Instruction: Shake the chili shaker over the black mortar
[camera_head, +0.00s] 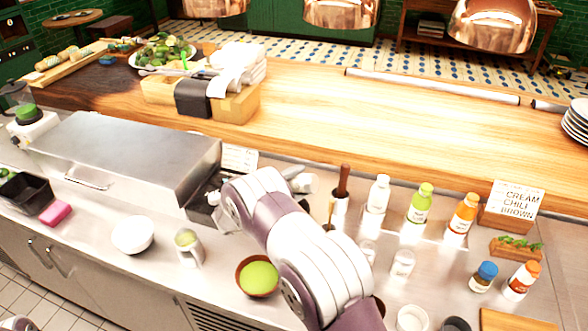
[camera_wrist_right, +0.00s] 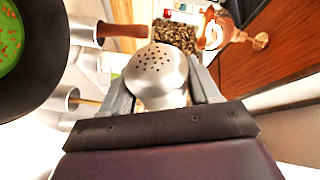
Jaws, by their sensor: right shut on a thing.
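My right gripper (camera_wrist_right: 152,95) is shut on the chili shaker (camera_wrist_right: 155,68), a silver shaker with a domed, holed cap. The holes face toward the wrist camera. In the head view the shaker (camera_head: 307,183) shows only in part, past the end of my right arm. The black mortar (camera_wrist_right: 52,50) shows at the left edge of the wrist view, cut off by the frame. It holds a green paste with red flecks. The mortar cannot be made out behind my arm in the head view.
A brown bowl of green paste (camera_head: 258,278), a white bowl (camera_head: 133,234) and a metal pot (camera_head: 189,248) stand on the steel counter. A brown-handled tool (camera_head: 343,180) stands in a canister. Several bottles, including a green one (camera_head: 420,203), stand right of it. A wooden ledge runs behind.

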